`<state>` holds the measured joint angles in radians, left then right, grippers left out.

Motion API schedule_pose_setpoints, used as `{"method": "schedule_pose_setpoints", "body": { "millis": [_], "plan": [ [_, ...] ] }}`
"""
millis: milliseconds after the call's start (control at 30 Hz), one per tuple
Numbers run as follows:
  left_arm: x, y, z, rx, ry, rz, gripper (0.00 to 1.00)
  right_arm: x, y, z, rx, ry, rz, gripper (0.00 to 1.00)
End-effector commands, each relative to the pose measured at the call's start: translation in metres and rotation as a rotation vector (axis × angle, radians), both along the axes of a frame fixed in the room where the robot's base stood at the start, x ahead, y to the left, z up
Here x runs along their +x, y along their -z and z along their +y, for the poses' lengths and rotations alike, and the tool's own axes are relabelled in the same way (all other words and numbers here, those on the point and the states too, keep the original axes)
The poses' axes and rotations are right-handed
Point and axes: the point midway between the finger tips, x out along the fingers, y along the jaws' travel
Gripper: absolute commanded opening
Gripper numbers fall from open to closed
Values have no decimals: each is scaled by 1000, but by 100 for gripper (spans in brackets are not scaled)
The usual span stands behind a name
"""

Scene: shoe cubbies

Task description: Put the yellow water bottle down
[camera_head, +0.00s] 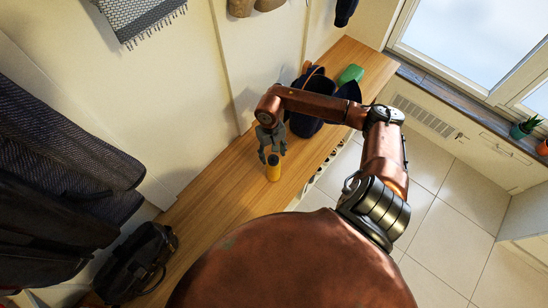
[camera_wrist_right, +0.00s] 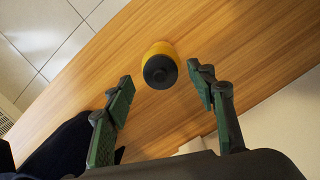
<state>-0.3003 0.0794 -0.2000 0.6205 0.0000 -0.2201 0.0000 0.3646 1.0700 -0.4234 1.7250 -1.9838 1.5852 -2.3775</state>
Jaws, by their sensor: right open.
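The yellow water bottle (camera_head: 273,172) with a dark cap stands upright on the wooden bench top (camera_head: 240,185) in the head view. In the right wrist view the bottle (camera_wrist_right: 159,66) is seen from above, cap toward the camera, a little beyond the fingertips. My right gripper (camera_head: 271,150) is just above and behind the bottle in the head view. In the right wrist view my right gripper (camera_wrist_right: 164,88) is open, with a finger on each side and clear gaps to the bottle. My left gripper is not in view.
A dark blue bag (camera_head: 304,122) and a green item (camera_head: 351,74) are on the bench's far part. A black bag (camera_head: 140,262) sits at the near left end. Dark coats (camera_head: 60,150) hang at left. The bench around the bottle is clear.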

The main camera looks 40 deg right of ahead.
Motion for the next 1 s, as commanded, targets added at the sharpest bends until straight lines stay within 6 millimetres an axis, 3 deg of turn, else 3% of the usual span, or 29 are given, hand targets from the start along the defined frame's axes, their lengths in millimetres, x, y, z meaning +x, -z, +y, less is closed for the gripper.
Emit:
{"method": "schedule_pose_setpoints", "body": {
  "millis": [200,400,600,900,1000],
  "plan": [
    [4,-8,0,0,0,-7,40,7,-51,-3,-3,-1,-4,51],
    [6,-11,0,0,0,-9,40,9,-81,-4,-1,-1,-2,51],
    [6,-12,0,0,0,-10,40,10,-92,-4,-1,0,0,51],
    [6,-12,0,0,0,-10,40,10,-92,-3,2,0,0,51],
    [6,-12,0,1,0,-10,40,10,-89,8,37,18,-7,51]
  ]
}}
